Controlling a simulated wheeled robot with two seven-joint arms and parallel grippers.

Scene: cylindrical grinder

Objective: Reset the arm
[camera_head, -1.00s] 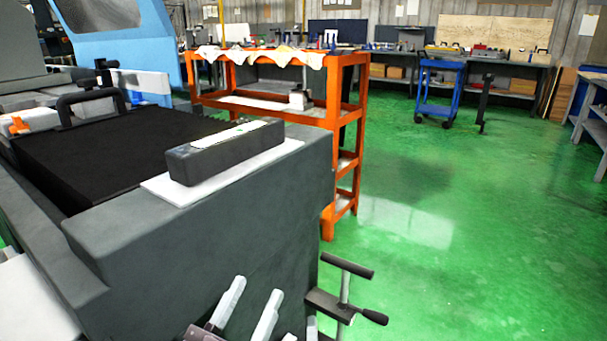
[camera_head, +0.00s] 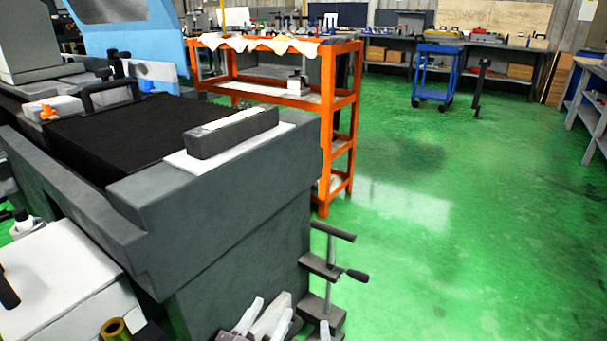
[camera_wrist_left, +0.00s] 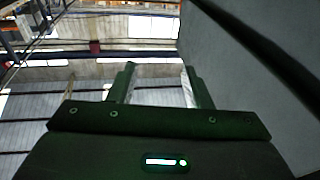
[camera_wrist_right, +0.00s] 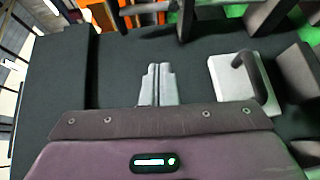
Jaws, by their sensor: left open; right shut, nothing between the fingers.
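My left gripper (camera_wrist_left: 156,67) shows in the left wrist view. Its two fingers stand apart, with nothing between them. They point towards roof beams and bright windows, with a grey surface at the right. My right gripper (camera_wrist_right: 160,68) shows in the right wrist view. Its two pale fingers are pressed together, with nothing held. Behind them lies a dark grey surface (camera_wrist_right: 115,70). Pale finger-like pieces (camera_head: 280,326) with a purplish part show at the bottom of the head view. I cannot tell for sure whether they are my gripper.
The grey grinder (camera_head: 225,215) fills the left, with a dark bar block (camera_head: 230,137) on top. A lever stand (camera_head: 322,268) is beside it. An orange rack (camera_head: 324,135) stands behind. A blue cart (camera_head: 433,75) is farther back. Green floor (camera_head: 450,260) at the right is clear.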

